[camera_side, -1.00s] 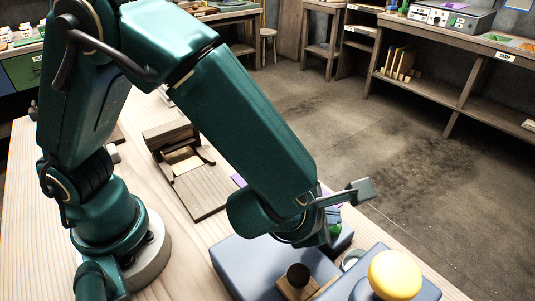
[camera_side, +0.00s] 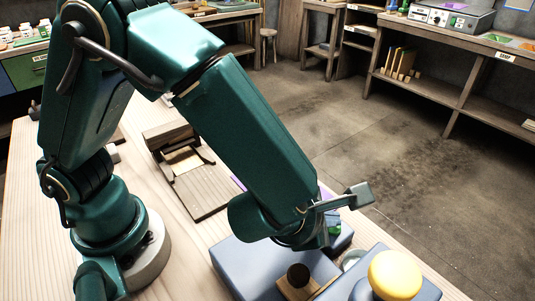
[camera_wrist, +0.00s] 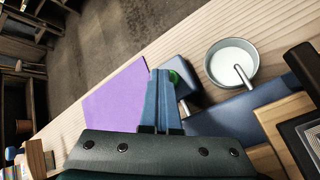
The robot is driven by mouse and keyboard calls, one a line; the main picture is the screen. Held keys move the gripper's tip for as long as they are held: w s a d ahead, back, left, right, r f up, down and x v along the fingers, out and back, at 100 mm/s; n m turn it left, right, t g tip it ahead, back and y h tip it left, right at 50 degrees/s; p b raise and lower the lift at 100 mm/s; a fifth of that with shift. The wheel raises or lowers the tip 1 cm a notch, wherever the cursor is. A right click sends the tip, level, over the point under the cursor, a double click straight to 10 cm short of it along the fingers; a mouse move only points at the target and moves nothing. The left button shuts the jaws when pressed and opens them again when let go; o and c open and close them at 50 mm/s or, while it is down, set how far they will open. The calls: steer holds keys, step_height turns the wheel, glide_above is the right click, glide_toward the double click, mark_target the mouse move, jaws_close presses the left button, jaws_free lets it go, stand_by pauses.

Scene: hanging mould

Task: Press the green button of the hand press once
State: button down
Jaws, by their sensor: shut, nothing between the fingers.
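The hand press has a blue-grey body (camera_side: 240,262). A small green button (camera_side: 334,230) sits on a grey-blue block of it, partly hidden behind my gripper (camera_side: 325,240) in the side view. In the wrist view the green button (camera_wrist: 174,78) shows just right of the fingertips of my gripper (camera_wrist: 162,75), which partly cover it. The fingers are closed together and empty. The tips are over or beside the button; I cannot tell whether they touch it.
A yellow ball knob (camera_side: 395,274) and a dark round knob (camera_side: 298,275) stand near the front. A bowl of white liquid with a spoon (camera_wrist: 232,64) is right of the block. A purple sheet (camera_wrist: 115,98) lies left. A wooden fixture (camera_side: 200,185) stands behind.

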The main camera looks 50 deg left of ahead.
steer(key=shift+r, duration=0.9)
steer(key=shift+r, duration=2.5)
steer(key=shift+a, duration=0.1)
